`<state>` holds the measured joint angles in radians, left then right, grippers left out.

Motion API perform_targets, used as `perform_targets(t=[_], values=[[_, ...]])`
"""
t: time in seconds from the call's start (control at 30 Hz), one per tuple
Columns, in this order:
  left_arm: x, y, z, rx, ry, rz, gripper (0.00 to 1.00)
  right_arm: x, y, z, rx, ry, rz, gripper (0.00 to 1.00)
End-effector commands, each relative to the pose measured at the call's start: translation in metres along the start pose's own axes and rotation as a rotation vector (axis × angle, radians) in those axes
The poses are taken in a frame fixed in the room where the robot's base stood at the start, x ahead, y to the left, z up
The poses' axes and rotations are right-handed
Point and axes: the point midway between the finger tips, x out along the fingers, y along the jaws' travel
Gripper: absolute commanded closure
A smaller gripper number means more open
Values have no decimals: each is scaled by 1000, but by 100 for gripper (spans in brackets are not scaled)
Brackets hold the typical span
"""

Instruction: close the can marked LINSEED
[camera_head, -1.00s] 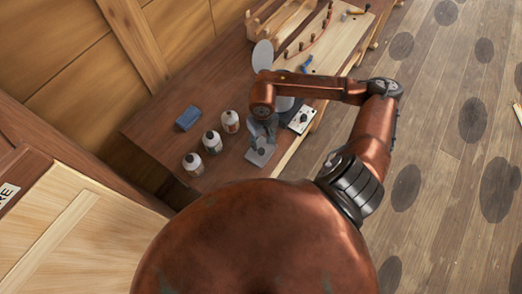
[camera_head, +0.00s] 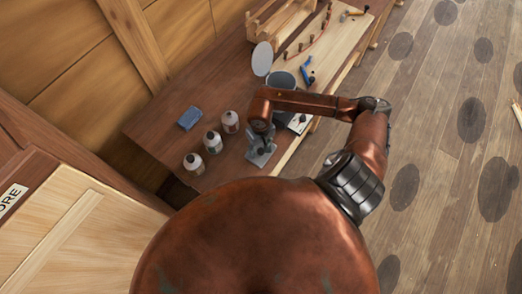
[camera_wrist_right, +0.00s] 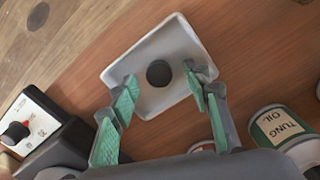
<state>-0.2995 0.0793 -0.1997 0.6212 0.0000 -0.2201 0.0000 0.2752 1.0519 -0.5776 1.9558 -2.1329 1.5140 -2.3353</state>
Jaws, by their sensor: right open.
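In the right wrist view one can reads TUNG OIL (camera_wrist_right: 278,126). A dark round cap (camera_wrist_right: 159,73) lies in a pale square tray (camera_wrist_right: 150,103). My right gripper (camera_wrist_right: 164,78) is open above the tray, its green-padded fingers either side of the cap in that view. My left gripper is not in view.
A blue block (camera_head: 190,118) lies behind the cans. A white-faced control box with a dial (camera_wrist_right: 27,119) sits beside the tray. Tools lie on the far bench.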

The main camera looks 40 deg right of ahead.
Motion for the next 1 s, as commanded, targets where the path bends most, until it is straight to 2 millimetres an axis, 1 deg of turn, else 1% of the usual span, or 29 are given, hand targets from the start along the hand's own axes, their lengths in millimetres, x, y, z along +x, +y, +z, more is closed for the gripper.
perform_targets(t=[0.23, 0.63, 1.0], values=[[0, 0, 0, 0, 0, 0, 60, 0, 0, 0, 0, 0, 0, 57], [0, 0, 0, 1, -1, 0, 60, -1, 0, 0, 0, 0, 0, 84], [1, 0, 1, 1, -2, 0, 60, -3, 0, 0, 0, 1, 0, 85]])
